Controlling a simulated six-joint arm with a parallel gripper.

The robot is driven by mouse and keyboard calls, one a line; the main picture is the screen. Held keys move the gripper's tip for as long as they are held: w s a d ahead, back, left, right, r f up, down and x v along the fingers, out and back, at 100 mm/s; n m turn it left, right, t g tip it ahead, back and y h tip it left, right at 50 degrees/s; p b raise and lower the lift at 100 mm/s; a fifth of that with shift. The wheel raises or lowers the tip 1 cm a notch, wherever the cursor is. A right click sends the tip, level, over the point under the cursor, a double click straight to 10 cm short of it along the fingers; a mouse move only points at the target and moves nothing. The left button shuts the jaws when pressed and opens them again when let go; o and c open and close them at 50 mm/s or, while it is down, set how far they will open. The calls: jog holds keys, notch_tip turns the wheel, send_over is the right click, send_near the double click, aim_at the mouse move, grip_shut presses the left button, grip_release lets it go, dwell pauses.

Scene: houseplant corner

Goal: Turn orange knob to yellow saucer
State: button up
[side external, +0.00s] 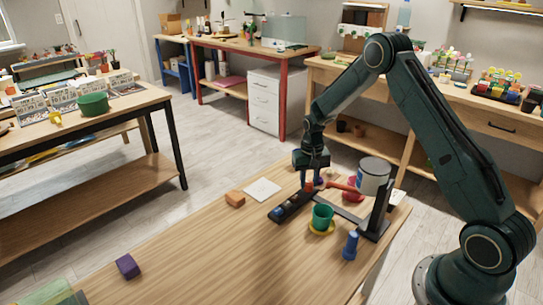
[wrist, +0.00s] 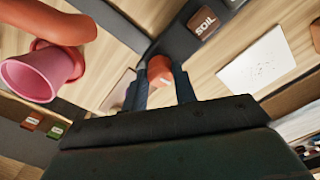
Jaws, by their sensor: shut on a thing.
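My gripper (side external: 313,178) is shut on the orange knob (side external: 308,187). In the wrist view the knob (wrist: 160,70) sits between my two dark fingers (wrist: 159,90). A pink-red cup (side external: 352,195) stands behind, partly hidden; a pink cup (wrist: 32,75) also shows at left in the wrist view.
A dark base strip (side external: 292,206) lies beneath my gripper; a SOIL label (wrist: 203,22) shows in the wrist view. A blue peg-like piece (side external: 350,245) stands in front right. An orange block (side external: 235,199), white card (side external: 262,188) and purple block (side external: 128,267) lie left. The table's middle is clear.

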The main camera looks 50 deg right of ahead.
aim_at(309, 183)
jog(key=n, duration=0.4)
jog(key=shift+n, duration=2.1)
jog(key=o, duration=1)
jog(key=shift+c, duration=0.2)
jog(key=shift+r, duration=0.15)
notch_tip(309, 183, up, 14)
jog(key=shift+f, duration=0.2)
